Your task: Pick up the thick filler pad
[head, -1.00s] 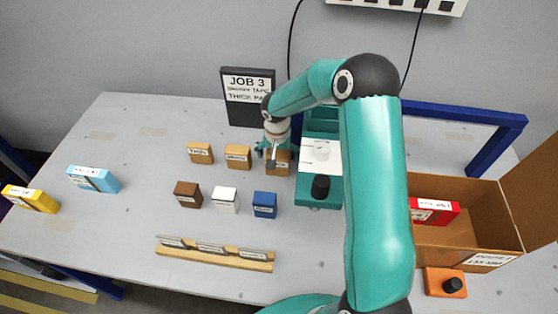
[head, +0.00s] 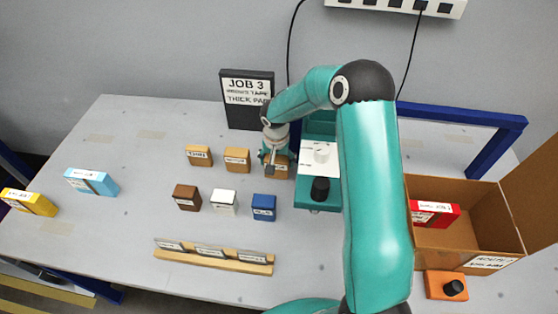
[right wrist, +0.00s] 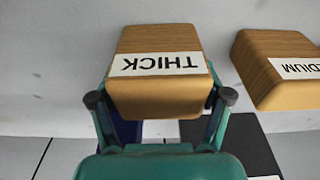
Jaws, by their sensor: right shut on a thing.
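The thick filler pad (right wrist: 158,92) is a tan wood-grained block with a white THICK label, upside down in the right wrist view. It fills the space between the fingers of my right gripper (right wrist: 160,105), which is shut on it. In the head view the pad (head: 280,168) sits at the right end of a row of tan blocks, partly hidden by my right gripper (head: 268,158). I cannot tell whether it still touches the table. My left gripper does not show.
The medium pad (head: 236,160) stands close to the left, with another tan block (head: 199,156) beyond it. Brown (head: 186,197), white (head: 224,202) and blue (head: 264,207) blocks stand in front. A teal plotter (head: 318,197) is just right. An open cardboard box (head: 480,225) is further right.

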